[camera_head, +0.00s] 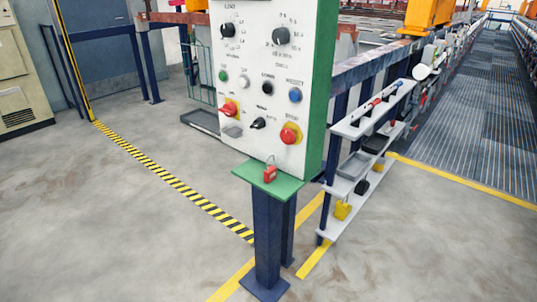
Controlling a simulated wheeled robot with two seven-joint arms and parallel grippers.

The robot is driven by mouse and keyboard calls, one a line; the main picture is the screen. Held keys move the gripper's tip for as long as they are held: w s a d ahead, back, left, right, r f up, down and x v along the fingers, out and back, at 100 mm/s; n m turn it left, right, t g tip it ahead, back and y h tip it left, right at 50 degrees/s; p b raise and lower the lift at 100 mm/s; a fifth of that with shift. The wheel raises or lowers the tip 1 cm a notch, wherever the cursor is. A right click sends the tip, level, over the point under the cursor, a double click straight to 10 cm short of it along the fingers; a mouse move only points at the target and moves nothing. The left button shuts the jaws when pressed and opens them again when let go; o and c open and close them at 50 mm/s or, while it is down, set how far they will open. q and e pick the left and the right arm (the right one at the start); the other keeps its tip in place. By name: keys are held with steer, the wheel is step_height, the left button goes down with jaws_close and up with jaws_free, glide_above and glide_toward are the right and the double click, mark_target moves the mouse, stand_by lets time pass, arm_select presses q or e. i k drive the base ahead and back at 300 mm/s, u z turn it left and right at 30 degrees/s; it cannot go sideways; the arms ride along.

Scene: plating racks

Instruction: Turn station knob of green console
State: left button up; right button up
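The green console (320,70) stands upright near the middle of the head view, with a white front panel and a green side. Two large black dial knobs sit near its top: a left one (228,30) and a right one (281,36). A smaller black selector knob (259,123) sits lower down. The labels are too small to read, so I cannot tell which is the station knob. A row of green, white, black and blue buttons and two red controls on yellow plates are also on the panel. Neither of my grippers is in view.
A green ledge (290,187) with a red padlock (270,174) juts out below the panel, on a dark blue post (267,240). A shelf rack (352,130) with small items stands close on the right. The concrete floor ahead and left is clear.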

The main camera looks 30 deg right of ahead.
mark_target(227, 29)
steer(key=u, duration=0.4)
steer(key=i, duration=1.1)
steer(key=z, duration=0.4)
